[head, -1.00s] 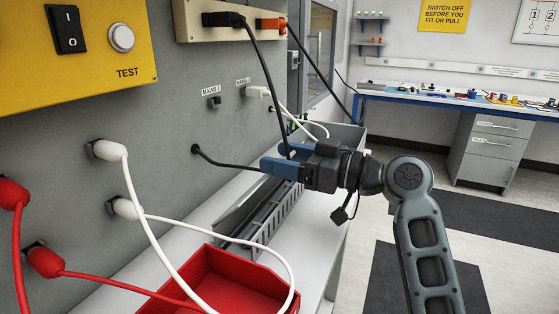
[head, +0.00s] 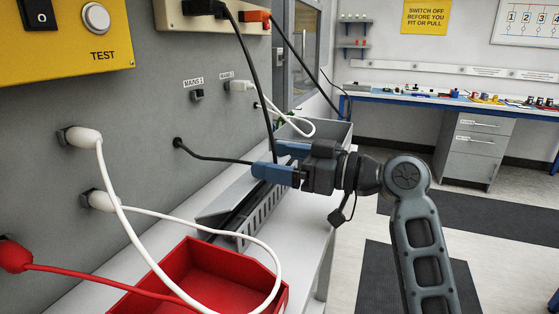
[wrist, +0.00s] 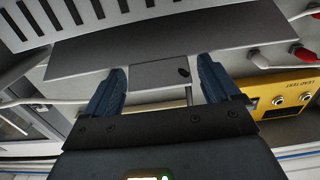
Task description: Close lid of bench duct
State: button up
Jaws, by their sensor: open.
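The bench duct (head: 268,212) is a grey slotted channel on the white bench along the grey wall panel, and its slotted side also shows in the wrist view (wrist: 70,14). Its lid (head: 228,196) is a plain grey strip, tilted up on the wall side with the dark inside of the duct showing beside it. In the wrist view the lid (wrist: 150,42) runs across in front of the fingers. My gripper (head: 274,162) has blue fingers, spread apart above the duct; it also shows in the wrist view (wrist: 160,84). I cannot tell whether a finger touches the lid.
A red open bin (head: 215,275) stands at the near end of the bench. White cables (head: 130,225) loop over it from the wall sockets. A black cable (head: 258,90) hangs down close to my gripper. A grey bin (head: 325,132) stands behind the gripper.

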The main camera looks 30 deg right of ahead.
jog(key=shift+d, duration=0.1)
jog(key=v, duration=0.7)
jog(key=shift+s, duration=0.3)
jog(key=shift+d, duration=0.2)
jog(key=shift+c, duration=0.3)
